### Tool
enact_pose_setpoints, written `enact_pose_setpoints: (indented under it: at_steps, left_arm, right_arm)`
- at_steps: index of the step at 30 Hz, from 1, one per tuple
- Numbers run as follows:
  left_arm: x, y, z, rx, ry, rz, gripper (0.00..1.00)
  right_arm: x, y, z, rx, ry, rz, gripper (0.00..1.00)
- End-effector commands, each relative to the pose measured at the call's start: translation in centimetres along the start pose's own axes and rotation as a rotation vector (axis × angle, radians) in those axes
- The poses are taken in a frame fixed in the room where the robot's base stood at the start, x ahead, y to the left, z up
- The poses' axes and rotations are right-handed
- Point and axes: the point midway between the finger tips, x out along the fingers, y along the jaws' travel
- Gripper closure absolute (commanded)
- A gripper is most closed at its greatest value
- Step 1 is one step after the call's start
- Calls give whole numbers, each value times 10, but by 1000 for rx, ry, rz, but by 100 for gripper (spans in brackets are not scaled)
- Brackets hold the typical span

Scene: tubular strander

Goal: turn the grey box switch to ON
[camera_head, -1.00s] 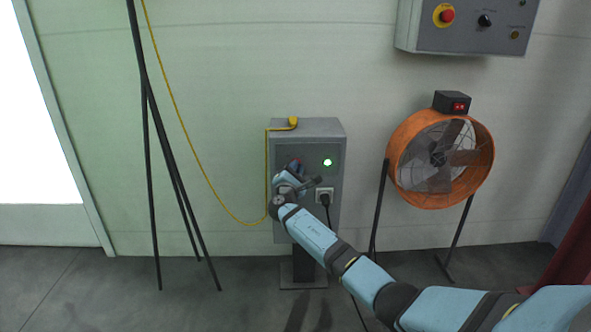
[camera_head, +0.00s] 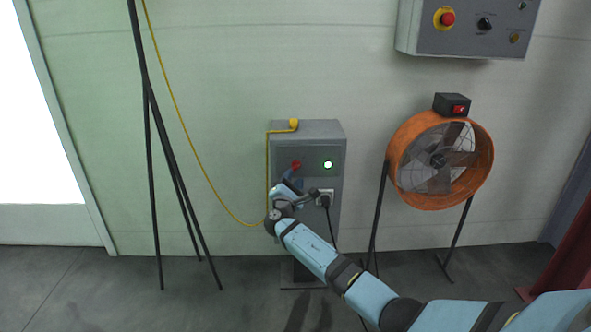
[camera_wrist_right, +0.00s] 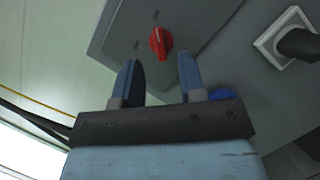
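The grey box (camera_head: 310,139) stands on a post against the wall. Its front carries a red rotary switch (camera_head: 296,165) on the left and a lit green lamp (camera_head: 328,165) on the right. My right gripper (camera_head: 293,182) is just below the switch, apart from it. In the right wrist view the gripper (camera_wrist_right: 161,80) is open and empty, and the red switch (camera_wrist_right: 160,42) lies beyond the gap between its fingers. Its grip bar is near upright in that view, toward one of two small marks too blurred to read. My left gripper is out of view.
A plug sits in a socket (camera_head: 325,197) below the lamp, beside my wrist. A yellow cable (camera_head: 190,148) runs to the box top. An orange fan (camera_head: 400,192) stands right, a dark tripod (camera_head: 165,150) left. A control panel (camera_head: 465,38) hangs upper right.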

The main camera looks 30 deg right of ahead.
Motion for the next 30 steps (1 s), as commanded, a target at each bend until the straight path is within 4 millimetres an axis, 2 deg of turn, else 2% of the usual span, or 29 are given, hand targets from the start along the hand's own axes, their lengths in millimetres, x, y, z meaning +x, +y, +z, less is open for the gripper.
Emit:
enact_pose_setpoints:
  at_steps: [1,6,12,18,30]
  left_arm:
    - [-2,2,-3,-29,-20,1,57]
    - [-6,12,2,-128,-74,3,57]
    - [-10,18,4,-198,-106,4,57]
    - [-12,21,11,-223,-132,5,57]
    - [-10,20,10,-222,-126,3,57]
  right_arm:
    - [-13,3,2,0,5,0,63]
    - [-52,2,2,1,4,-1,63]
    - [-84,1,1,2,4,-1,63]
    - [-96,1,0,2,1,-1,63]
    - [-96,0,0,2,1,-1,63]
